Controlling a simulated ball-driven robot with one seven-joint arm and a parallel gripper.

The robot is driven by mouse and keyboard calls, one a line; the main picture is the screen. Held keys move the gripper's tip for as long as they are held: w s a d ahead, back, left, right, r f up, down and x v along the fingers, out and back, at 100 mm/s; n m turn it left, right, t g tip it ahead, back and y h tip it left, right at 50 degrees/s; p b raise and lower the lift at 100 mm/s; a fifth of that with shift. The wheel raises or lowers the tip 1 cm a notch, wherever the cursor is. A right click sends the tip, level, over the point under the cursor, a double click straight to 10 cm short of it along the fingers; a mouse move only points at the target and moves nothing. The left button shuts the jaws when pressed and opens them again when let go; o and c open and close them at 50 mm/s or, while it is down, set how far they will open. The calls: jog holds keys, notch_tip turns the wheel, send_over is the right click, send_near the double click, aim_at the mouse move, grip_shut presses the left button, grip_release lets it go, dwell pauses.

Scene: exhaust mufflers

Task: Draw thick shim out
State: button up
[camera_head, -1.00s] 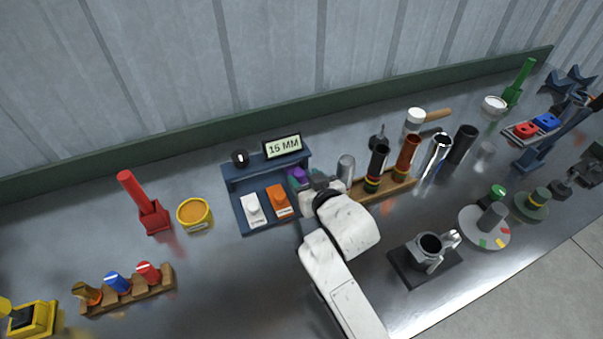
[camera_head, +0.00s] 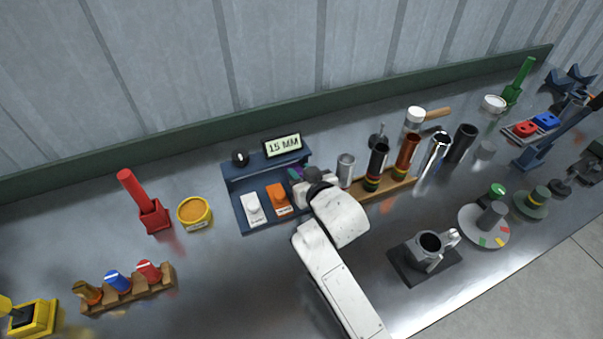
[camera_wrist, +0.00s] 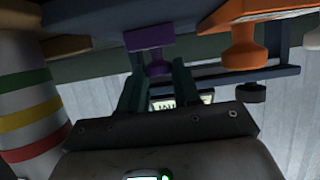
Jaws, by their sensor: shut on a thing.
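A blue shim rack (camera_head: 236,184) holds a white shim (camera_head: 252,209), an orange shim (camera_head: 277,198) and a purple shim (camera_head: 296,173), each with a knob. My gripper (camera_head: 306,183) is at the rack's right end, mostly hidden by my wrist. In the wrist view my gripper (camera_wrist: 158,82) has its two dark fingers on either side of the knob of the purple shim (camera_wrist: 150,36) and is shut on it. The orange shim (camera_wrist: 243,33) is beside it there. The purple shim's seat is mostly hidden in the head view. I cannot read the shim labels.
A display reading 15 MM (camera_head: 283,146) and a black knob (camera_head: 240,158) top the rack. Just right stand a silver cylinder (camera_head: 346,170) and a wooden rack (camera_head: 388,189) of tubes. A yellow tub (camera_head: 195,214) is left.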

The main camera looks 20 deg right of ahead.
grip_shut()
jog(key=s+p, duration=0.1)
jog(key=s, duration=0.3)
jog(key=shift+s+p, duration=0.15)
jog(key=shift+p, duration=0.15)
jog(key=shift+s+f, duration=0.1)
jog(key=shift+s, duration=0.15)
jog(key=o, duration=0.7)
grip_release()
jog(key=shift+s, duration=0.1)
jog(key=shift+s, duration=0.1)
